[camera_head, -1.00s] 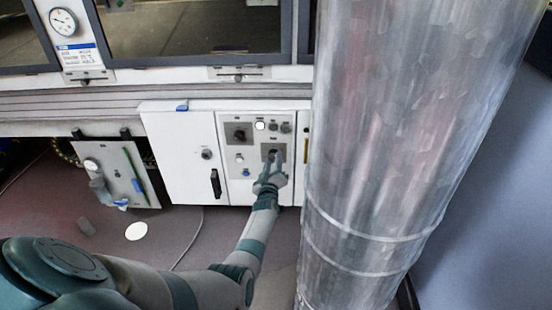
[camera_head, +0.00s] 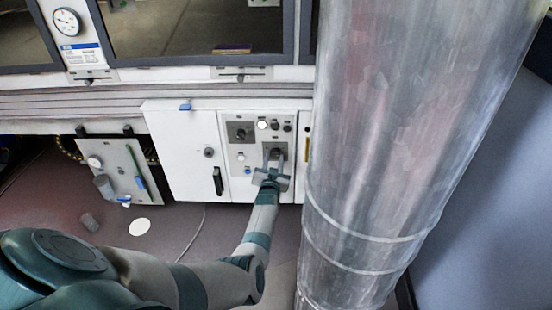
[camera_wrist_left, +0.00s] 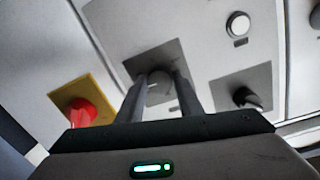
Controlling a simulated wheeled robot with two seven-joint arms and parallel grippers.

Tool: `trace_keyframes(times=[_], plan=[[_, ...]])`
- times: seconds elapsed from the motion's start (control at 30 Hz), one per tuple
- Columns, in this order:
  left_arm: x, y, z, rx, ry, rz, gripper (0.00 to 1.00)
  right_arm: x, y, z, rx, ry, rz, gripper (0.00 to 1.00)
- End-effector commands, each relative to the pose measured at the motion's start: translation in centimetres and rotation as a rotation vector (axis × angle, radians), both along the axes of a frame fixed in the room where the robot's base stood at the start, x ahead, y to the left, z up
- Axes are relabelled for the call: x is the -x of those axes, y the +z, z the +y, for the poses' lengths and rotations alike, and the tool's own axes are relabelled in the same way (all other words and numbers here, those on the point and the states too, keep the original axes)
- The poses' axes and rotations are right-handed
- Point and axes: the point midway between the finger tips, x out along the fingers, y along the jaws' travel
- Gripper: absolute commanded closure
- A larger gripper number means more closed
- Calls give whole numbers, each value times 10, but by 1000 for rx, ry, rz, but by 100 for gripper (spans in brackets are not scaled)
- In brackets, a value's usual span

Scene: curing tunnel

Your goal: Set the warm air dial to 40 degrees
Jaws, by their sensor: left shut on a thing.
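The white control panel (camera_head: 229,183) on the cabinet front carries a dark dial on a grey plate (camera_head: 239,132) at upper left and a second dial (camera_head: 275,153) on a grey plate at lower right. Their labels and scales are too small to read. My left gripper (camera_head: 274,160) reaches up to the lower right dial and is shut on its knob. In the left wrist view the two fingers (camera_wrist_left: 160,92) stand on either side of the round knob (camera_wrist_left: 160,86), hiding much of it and any pointer. My right gripper is not in view.
A red button (camera_wrist_left: 82,112) on a yellow plate and another black knob (camera_wrist_left: 245,98) sit near the fingers. A large metal duct (camera_head: 390,130) stands close on the right. A white cabinet door (camera_head: 180,150) with a black handle is left of the panel.

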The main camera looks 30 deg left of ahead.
Motion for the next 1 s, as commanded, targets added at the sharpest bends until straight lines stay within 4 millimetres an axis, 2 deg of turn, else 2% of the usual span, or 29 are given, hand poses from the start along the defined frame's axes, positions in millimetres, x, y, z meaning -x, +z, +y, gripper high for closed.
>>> trace_keyframes(times=[0.03, 0.27, 0.5, 1.0], plan=[[-2, 12, 7, -47, 10, 3, 89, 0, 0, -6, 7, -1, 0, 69], [-3, 12, 7, -222, 9, 110, 89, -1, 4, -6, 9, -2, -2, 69], [-3, 12, 6, -353, 9, 192, 89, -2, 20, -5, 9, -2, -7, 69], [-3, 14, 5, -423, 9, 235, 89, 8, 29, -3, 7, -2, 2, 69]])
